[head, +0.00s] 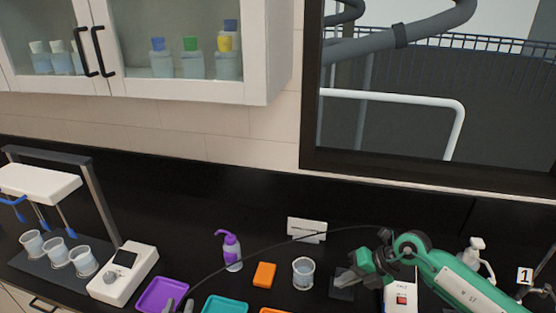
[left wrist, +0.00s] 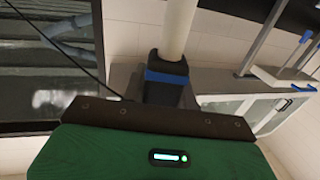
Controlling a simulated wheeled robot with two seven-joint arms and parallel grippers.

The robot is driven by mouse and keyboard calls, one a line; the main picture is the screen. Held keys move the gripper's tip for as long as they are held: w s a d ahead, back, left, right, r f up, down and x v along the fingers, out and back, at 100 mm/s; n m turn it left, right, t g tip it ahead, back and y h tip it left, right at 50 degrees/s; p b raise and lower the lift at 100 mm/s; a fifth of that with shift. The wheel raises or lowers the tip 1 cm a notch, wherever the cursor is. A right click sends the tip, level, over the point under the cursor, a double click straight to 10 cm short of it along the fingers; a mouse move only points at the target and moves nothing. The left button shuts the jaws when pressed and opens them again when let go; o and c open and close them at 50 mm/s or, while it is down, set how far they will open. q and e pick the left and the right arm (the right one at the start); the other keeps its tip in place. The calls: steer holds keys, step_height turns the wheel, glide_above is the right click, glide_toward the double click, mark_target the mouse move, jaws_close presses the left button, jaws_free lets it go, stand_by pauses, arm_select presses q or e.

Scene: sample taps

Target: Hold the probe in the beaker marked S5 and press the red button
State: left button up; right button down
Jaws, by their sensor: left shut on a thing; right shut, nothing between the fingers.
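A glass beaker (head: 303,273) stands alone in the middle of the counter; no mark on it is readable. A white box with a red button (head: 401,299) is at the lower right, beside my green right arm. My right gripper (head: 346,278) is shut and empty, left of that box. My left gripper (head: 178,304) is at the bottom edge, mostly cut off, over the purple tray. In the left wrist view it is shut on the pale, rod-like probe (left wrist: 178,25), near a blue band. The probe's tip is not clear.
Three beakers (head: 57,250) stand under a rack at left, beside a white device (head: 124,272). A thin cable (head: 265,248) crosses the counter.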

steer(key=w+d+m+g+h, duration=0.15)
steer(key=d+h, duration=0.65)
steer(key=d, duration=1.1)
steer(key=shift+w+d+f+b, duration=0.15)
steer(key=shift+f+b, duration=0.5)
steer(key=shift+f, duration=0.4)
steer(key=shift+w+a+f+b, duration=0.15)
steer(key=shift+f+b, duration=0.5)
steer(key=shift+f, duration=0.4)
steer(key=shift+w+d+f+b, duration=0.15)
steer(key=shift+f+b, duration=0.5)
steer(key=shift+f, duration=0.4)
